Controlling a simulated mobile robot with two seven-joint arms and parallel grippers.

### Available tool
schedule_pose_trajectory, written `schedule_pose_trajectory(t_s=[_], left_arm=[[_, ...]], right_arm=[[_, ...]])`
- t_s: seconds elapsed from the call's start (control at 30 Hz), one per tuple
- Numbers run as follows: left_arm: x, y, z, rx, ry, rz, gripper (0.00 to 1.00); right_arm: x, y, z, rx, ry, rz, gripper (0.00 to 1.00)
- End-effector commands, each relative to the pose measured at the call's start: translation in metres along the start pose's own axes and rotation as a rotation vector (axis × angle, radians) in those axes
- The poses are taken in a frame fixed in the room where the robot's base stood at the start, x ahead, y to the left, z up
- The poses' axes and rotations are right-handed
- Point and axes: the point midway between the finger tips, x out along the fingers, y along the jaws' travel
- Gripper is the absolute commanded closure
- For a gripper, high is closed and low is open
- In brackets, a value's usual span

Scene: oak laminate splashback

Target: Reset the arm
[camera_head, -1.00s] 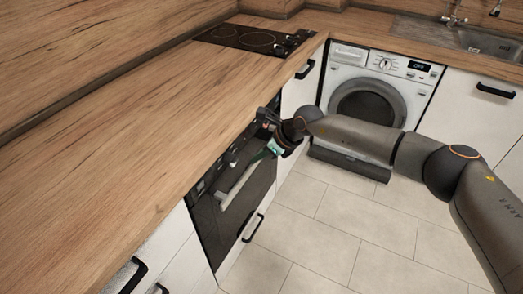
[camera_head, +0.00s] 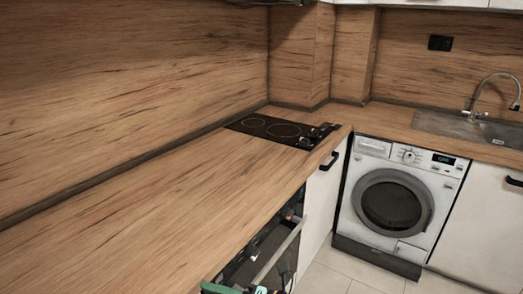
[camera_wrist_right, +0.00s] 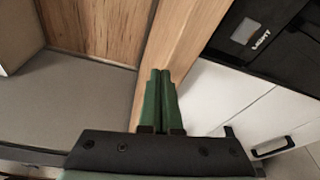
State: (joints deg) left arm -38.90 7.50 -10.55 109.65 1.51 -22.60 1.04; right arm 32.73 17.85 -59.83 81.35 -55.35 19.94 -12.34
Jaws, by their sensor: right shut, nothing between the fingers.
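My right gripper (camera_head: 222,289) shows only as a small green and dark piece at the bottom edge of the head view, by the counter's front edge and the oven front. The rest of that arm is out of the frame. In the right wrist view its two green fingers (camera_wrist_right: 161,80) lie together, shut, with nothing between them. My left gripper is not in view.
The wood counter (camera_head: 150,200) is clear up to the black hob (camera_head: 280,130). Below it is the dark oven (camera_head: 268,250) with its bar handle. A washing machine (camera_head: 395,200) and sink (camera_head: 470,125) stand right.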

Motion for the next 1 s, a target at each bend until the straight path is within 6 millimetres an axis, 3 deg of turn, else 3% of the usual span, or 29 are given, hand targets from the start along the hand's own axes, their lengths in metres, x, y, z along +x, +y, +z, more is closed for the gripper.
schedule_pose_trajectory(t_s=[0.1,0.2,0.43,0.6,0.8,1.0], left_arm=[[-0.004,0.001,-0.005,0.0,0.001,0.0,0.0],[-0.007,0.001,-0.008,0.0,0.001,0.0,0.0],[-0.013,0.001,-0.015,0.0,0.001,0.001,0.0],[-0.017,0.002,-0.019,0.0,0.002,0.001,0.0],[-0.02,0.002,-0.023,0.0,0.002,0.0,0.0],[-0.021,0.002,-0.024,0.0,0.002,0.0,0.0]], right_arm=[[-0.014,0.003,-0.002,0.316,-0.162,0.084,1.0],[-0.036,-0.007,0.004,0.582,-0.31,0.134,1.0],[-0.115,-0.068,-0.002,1.173,-0.672,0.187,1.0],[-0.191,-0.124,-0.04,1.573,-0.95,0.187,1.0],[-0.269,-0.166,-0.098,1.903,-1.215,0.171,1.0],[-0.301,-0.178,-0.127,2.028,-1.325,0.163,1.0]])
